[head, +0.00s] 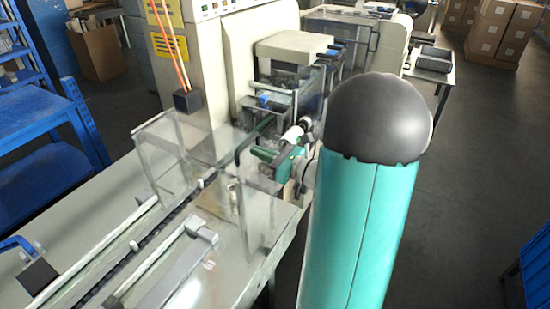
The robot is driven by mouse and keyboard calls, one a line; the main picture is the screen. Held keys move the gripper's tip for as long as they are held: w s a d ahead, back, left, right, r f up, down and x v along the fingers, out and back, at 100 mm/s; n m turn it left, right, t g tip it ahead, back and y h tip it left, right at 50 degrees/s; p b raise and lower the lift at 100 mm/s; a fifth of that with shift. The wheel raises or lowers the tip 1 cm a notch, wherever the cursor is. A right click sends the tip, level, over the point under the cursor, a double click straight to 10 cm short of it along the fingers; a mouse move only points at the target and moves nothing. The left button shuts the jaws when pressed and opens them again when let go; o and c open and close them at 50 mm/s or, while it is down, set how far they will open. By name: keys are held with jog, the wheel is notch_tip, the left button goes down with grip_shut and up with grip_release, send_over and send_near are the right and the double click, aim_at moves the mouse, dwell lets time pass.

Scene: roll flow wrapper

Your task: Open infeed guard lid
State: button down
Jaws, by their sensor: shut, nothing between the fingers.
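The infeed guard is a clear box over the conveyor. Its left clear panel (157,160) and right clear panel (256,218) stand upright. A clear sheet lies between them, but its edges are faint and I cannot tell how far the lid is raised. A dark bar-shaped handle (238,153) rises at the guard's far right side. My gripper (258,156), with green and dark parts, is shut and empty just right of this handle. I cannot tell whether it touches the handle. My teal arm hides the area to the right and behind the gripper.
The conveyor with its rails (150,270) runs toward the lower left. The cream machine housing (262,50) stands behind the guard. A blue workbench (40,130) is at left. Stacked cartons (500,35) stand at the far right.

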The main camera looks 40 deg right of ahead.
jog(key=shift+w+a, duration=0.2)
jog(key=shift+w, duration=0.25)
jog(key=shift+r, duration=0.15)
